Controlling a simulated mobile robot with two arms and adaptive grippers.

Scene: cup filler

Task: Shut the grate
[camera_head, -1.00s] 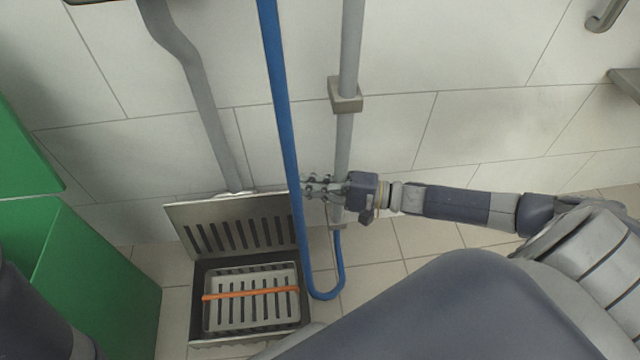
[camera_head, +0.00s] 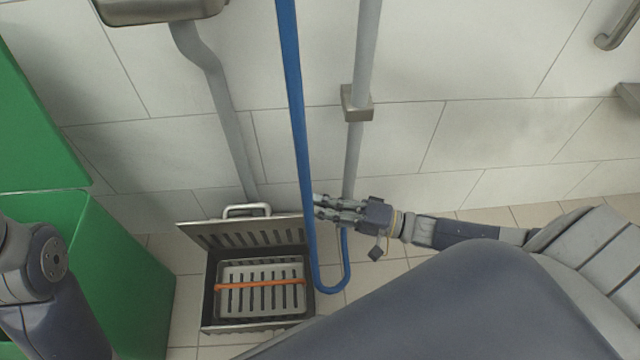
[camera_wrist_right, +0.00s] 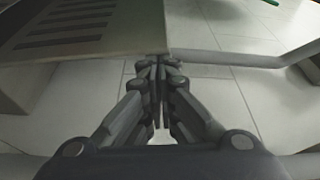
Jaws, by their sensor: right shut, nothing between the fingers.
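The slotted metal grate (camera_head: 205,236) is hinged over a floor drain box (camera_head: 208,305) in the head view. It stands raised and tilted forward over the back of the box, its handle (camera_head: 246,209) on the upper edge. A slotted basket (camera_head: 288,297) with an orange bar (camera_head: 262,285) sits inside the box. My right gripper (camera_head: 320,206) is shut and empty at the grate's right upper corner, behind the blue hose. In the wrist view, its fingertips (camera_wrist_right: 157,66) are by the grate's edge (camera_wrist_right: 120,48); contact is unclear. My left gripper is out of view.
A blue hose (camera_head: 301,150) hangs in a loop right beside the grate and box. A grey pipe (camera_head: 358,60) runs down the tiled wall. A green bin (camera_head: 130,270) stands to the left. Floor to the right of the hose is clear.

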